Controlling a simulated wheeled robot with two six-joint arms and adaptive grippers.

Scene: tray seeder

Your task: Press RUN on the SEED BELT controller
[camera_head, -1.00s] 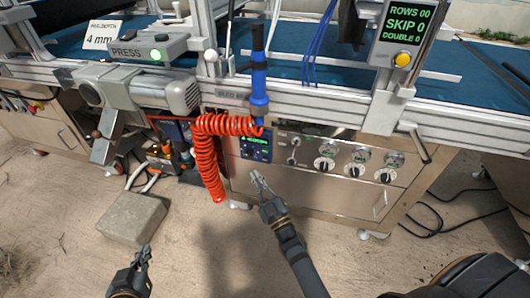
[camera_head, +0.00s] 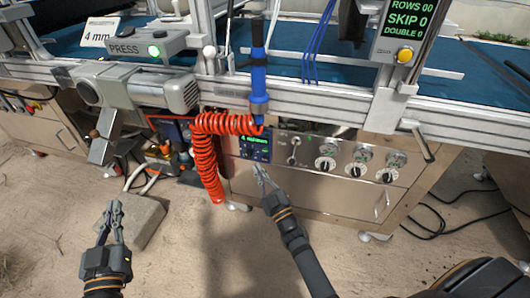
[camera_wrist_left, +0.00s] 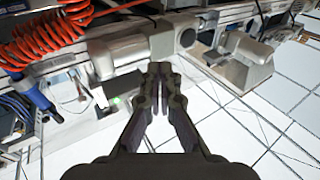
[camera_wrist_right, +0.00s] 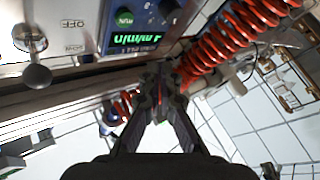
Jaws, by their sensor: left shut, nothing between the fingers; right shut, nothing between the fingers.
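The SEED BELT controller (camera_head: 256,146) is a small blue panel with a lit green display on the steel front of the machine, just right of the red coiled hose. Its screen and a round green-lit button (camera_wrist_right: 125,18) show close up in the right wrist view, where the rest of the panel is cut off. My right gripper (camera_head: 258,168) is shut and empty, just below the controller in the head view; I cannot tell whether it touches. My left gripper (camera_head: 113,205) is shut and empty, low at the left near the grey block.
The red coiled hose (camera_head: 207,165) hangs close left of the controller. A toggle switch (camera_head: 293,153) and several black knobs (camera_head: 325,164) sit to its right. A blue tool (camera_head: 258,80) hangs above. The grey block (camera_head: 140,222) lies on the floor.

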